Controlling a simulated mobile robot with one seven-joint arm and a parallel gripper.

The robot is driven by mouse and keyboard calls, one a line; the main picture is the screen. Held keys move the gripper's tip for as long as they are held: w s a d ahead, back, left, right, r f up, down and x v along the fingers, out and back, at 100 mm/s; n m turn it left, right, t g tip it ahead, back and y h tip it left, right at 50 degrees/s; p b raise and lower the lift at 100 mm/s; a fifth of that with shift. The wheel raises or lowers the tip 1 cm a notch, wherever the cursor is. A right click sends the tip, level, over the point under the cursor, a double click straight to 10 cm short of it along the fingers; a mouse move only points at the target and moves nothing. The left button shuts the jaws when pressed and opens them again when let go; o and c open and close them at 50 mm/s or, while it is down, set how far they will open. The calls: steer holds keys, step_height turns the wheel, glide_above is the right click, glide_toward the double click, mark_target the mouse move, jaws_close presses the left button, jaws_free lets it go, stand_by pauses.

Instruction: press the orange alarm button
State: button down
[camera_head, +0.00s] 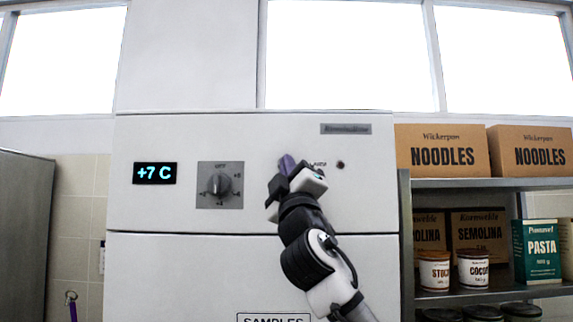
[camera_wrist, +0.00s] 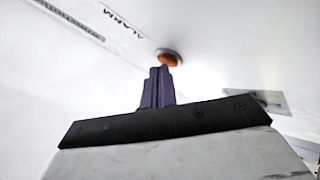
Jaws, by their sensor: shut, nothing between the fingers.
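The orange alarm button (camera_wrist: 169,59) is a small round knob in a pale metal ring on a white panel, beside an "ALARM" label (camera_wrist: 123,20). My gripper (camera_wrist: 160,72) is shut, with its purple fingers together and nothing between them. In the wrist view its fingertips overlap the near edge of the button; whether they touch it or stop just short, I cannot tell. In the head view my gripper (camera_head: 287,163) is in front of the white cabinet panel (camera_head: 270,205) and hides the button. Part of the label shows to the right of it.
A dial (camera_head: 220,185) and a "+7 C" display (camera_head: 155,173) are left of my gripper. A small dark round fitting (camera_head: 340,164) is to its right. A shelf (camera_head: 490,184) with noodle boxes (camera_head: 441,150) stands right of the cabinet.

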stand_by(0.5)
steer(key=shift+s, duration=0.75)
steer(key=s+b, duration=0.1)
steer(key=s, duration=0.4)
steer(key=shift+b, duration=0.4)
stand_by(0.4)
